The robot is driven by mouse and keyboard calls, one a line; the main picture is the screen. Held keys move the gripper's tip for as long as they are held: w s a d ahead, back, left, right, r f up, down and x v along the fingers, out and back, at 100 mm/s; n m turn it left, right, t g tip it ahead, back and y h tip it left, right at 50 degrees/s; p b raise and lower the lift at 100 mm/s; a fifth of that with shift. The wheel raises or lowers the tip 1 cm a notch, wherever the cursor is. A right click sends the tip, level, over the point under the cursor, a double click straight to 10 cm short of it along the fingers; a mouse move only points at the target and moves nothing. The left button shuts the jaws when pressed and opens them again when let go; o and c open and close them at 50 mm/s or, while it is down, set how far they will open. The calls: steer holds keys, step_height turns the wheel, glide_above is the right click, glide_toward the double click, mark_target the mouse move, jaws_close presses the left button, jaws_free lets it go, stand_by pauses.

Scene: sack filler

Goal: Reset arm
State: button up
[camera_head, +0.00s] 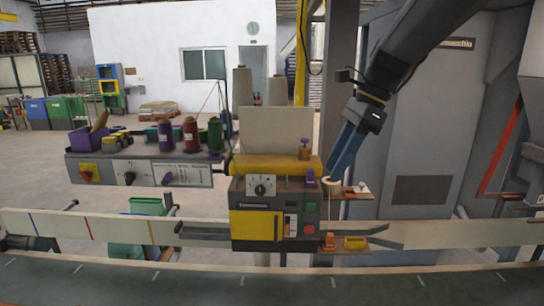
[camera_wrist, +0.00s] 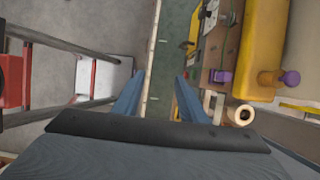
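My arm (camera_head: 410,50) reaches in from the upper right in the head view. My gripper (camera_head: 338,168) points down at the right side of the yellow and grey sewing machine (camera_head: 255,220). In the wrist view the two blue fingers of my gripper (camera_wrist: 158,95) stand apart with nothing between them. A pale roll (camera_head: 331,185) sits on the machine's side shelf close below the fingertips. It also shows in the wrist view (camera_wrist: 241,115), right of the right finger. I cannot tell how far apart roll and fingers are.
A grey control shelf (camera_head: 140,172) on the left carries a purple bin (camera_head: 88,138) and several thread spools. The conveyor (camera_head: 130,283) runs along the front. A grey cabinet (camera_head: 430,130) stands behind my arm. Red-and-grey framing (camera_wrist: 80,75) shows left in the wrist view.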

steer(key=s+d+f+n+h+b, duration=0.1)
steer(key=s+f+n+b, duration=0.1)
steer(key=s+f+n, duration=0.3)
steer(key=s+d+f+n+t+h+b, duration=0.1)
steer(key=s+f+n, duration=0.3)
steer(key=f, duration=1)
steer(key=s+d+f+n+h+b, duration=0.2)
steer(key=s+f+n, duration=0.3)
steer(key=f+n, duration=0.4)
steer(key=shift+s+d+f+h+b, duration=0.15)
steer(key=shift+s+f+h+b, duration=0.2)
steer(key=shift+f+b, duration=0.45)
steer(key=shift+r, duration=0.1)
